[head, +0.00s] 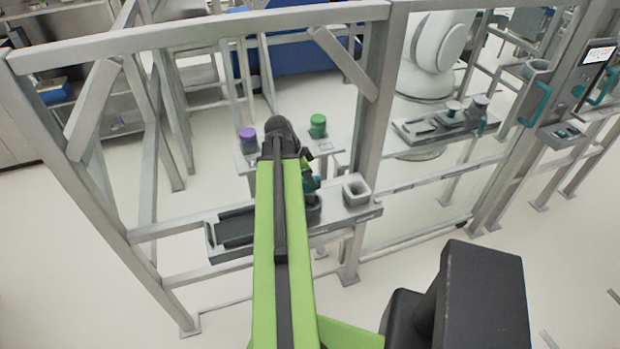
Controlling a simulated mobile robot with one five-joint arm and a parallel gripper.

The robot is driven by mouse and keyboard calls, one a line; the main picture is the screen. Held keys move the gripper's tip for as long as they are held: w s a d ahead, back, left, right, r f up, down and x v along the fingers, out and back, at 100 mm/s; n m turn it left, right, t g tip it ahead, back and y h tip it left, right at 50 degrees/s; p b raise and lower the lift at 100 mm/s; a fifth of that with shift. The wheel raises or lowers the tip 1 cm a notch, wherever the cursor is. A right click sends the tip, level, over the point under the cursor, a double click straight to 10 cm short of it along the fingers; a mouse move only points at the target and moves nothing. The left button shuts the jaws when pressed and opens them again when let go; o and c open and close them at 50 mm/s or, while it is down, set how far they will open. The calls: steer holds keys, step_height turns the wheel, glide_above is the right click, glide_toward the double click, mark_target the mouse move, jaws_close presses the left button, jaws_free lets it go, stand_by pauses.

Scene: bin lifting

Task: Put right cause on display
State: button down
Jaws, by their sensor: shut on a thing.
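My green arm reaches forward over the grey shelf (340,216) in the frame. My gripper (311,182) is mostly hidden behind the arm. It is shut on what looks like a dark grey cup-shaped container (313,208) with teal on it, at the shelf. I cannot tell whether the container touches the shelf. A purple-topped container (248,140) and a green-topped container (318,126) stand on separate small stands behind the shelf. Which thing the task names is not clear from this view.
An open square grey bin (357,191) sits at the shelf's right end, and a dark tray (237,228) at its left. A metal upright (378,110) rises close by. Another shelf (447,127) with items stands at right. The floor in front is clear.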

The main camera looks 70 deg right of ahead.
mark_target(310, 188)
steer(key=shift+f, duration=0.15)
steer(key=shift+f+b, duration=0.5)
steer(key=shift+b, duration=0.15)
steer(key=shift+f+b, duration=1.4)
stand_by(0.5)
steer(key=c, duration=0.5)
jaws_free()
step_height(310, 188, up, 9)
steer(key=p, duration=0.9)
steer(key=shift+r, duration=0.1)
